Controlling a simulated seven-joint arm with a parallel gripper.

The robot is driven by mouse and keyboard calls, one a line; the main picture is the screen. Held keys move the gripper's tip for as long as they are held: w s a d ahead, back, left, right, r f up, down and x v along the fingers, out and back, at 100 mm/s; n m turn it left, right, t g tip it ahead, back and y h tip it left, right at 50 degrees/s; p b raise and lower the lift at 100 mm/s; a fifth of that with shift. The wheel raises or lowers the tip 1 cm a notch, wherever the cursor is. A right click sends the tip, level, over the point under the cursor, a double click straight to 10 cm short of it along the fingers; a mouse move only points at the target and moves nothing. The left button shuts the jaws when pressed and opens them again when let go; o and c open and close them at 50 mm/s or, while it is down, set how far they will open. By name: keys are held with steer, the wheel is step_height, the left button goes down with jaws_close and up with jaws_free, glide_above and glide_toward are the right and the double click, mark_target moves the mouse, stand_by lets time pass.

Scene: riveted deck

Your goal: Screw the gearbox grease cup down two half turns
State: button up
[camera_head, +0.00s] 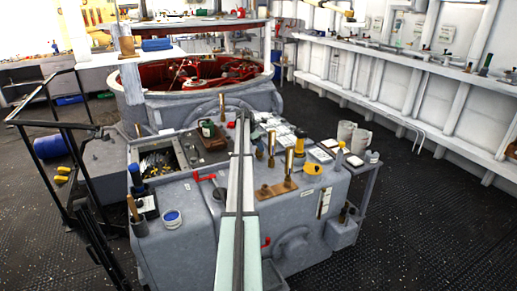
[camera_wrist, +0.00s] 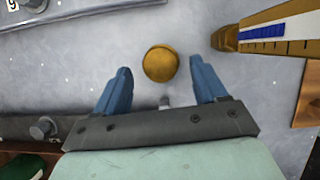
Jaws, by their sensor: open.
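A round brass cap, which looks like the grease cup (camera_wrist: 160,63), shows from above in the wrist view on the grey gearbox casing. My gripper (camera_wrist: 160,72) has two blue fingers, open, with the cap between or just beyond their tips. A gap shows on both sides of the cap, so the fingers do not appear to touch it. I cannot tell how far the tips are above the casing. In the head view my arm crosses over the grey gearbox (camera_head: 190,215), and I cannot make out the grease cup or the fingers there.
A brass fitting with a blue-marked gauge (camera_wrist: 275,32) lies close right of my right finger. A small metal stub (camera_wrist: 43,128) is at lower left. In the head view, brass oilers (camera_head: 289,163), a yellow round item (camera_head: 313,169) and a red lever (camera_head: 204,177) crowd the top.

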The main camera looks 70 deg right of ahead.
steer(key=shift+x, duration=1.05)
steer(key=c, duration=1.1)
